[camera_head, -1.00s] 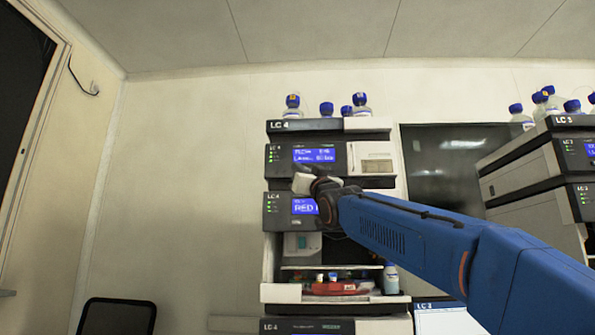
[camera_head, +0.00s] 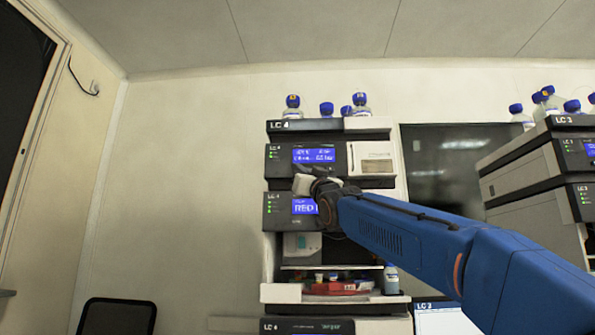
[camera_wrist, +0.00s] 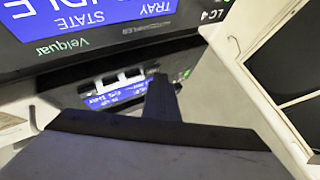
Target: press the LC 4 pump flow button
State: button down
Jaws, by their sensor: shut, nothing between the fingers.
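The LC 4 stack (camera_head: 382,126) stands in the middle of the head view. Its upper module has a dark front panel (camera_head: 278,169) with a blue display (camera_head: 314,155). My gripper (camera_head: 302,182) is at the panel's lower edge, just below that display, and is shut and empty. In the wrist view its dark fingers (camera_wrist: 161,92) overlap the right end of a blue display (camera_wrist: 112,97), beside pale square shapes (camera_wrist: 110,81) that may be buttons. Contact cannot be told. I cannot pick out the flow button; labels there are too small to read.
A lower module's display (camera_head: 304,207) is partly hidden by my gripper; the wrist view shows a large display (camera_wrist: 85,14) reading TRAY STATE. Blue-capped bottles (camera_head: 360,104) stand on top. The LC 3 stack (camera_head: 530,165) is at right. Left of LC 4 is bare wall.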

jog(key=shift+s, duration=0.1)
dwell(0.3)
jog(key=shift+s, duration=0.7)
jog(key=s, duration=0.5)
jog(key=shift+a, duration=0.15)
dwell(0.9)
